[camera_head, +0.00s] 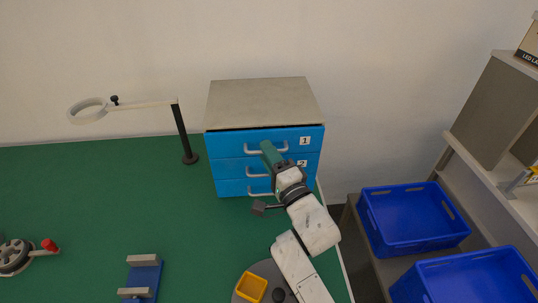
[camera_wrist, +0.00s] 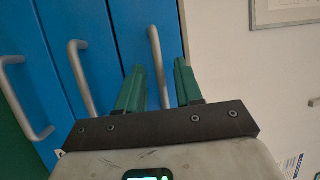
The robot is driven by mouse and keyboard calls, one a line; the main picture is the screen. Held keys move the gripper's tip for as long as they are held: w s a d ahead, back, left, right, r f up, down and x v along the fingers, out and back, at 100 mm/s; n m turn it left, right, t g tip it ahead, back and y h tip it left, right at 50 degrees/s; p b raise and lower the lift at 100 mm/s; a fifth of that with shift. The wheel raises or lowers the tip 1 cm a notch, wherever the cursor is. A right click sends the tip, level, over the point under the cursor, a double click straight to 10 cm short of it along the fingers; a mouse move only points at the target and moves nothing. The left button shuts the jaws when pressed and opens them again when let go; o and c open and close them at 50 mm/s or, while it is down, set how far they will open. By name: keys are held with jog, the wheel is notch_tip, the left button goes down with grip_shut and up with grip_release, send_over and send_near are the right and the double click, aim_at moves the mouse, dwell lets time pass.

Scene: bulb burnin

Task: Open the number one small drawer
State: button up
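The small cabinet (camera_head: 262,100) stands at the back of the green table with blue drawers stacked in it. The top drawer (camera_head: 228,138) has the label 1 (camera_head: 305,141) and a grey bar handle (camera_head: 252,152). It looks shut. In the wrist view the drawers appear turned sideways, and the top drawer's handle (camera_wrist: 155,55) is the rightmost one. My gripper (camera_wrist: 159,72) has its two green fingers apart, one on each side of this handle's line. They do not grip it. In the head view my gripper (camera_head: 268,148) is in front of the top drawer, hiding part of its handle.
The drawer labelled 2 (camera_head: 228,167) and a lower drawer (camera_head: 230,188) sit below, both with handles. A lamp with a ring head (camera_head: 182,130) stands left of the cabinet. Blue crates (camera_head: 415,247) are on the right shelf. The table's middle (camera_head: 130,205) is clear.

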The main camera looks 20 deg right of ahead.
grip_shut()
jog(key=shift+f, duration=0.1)
dwell(1.2)
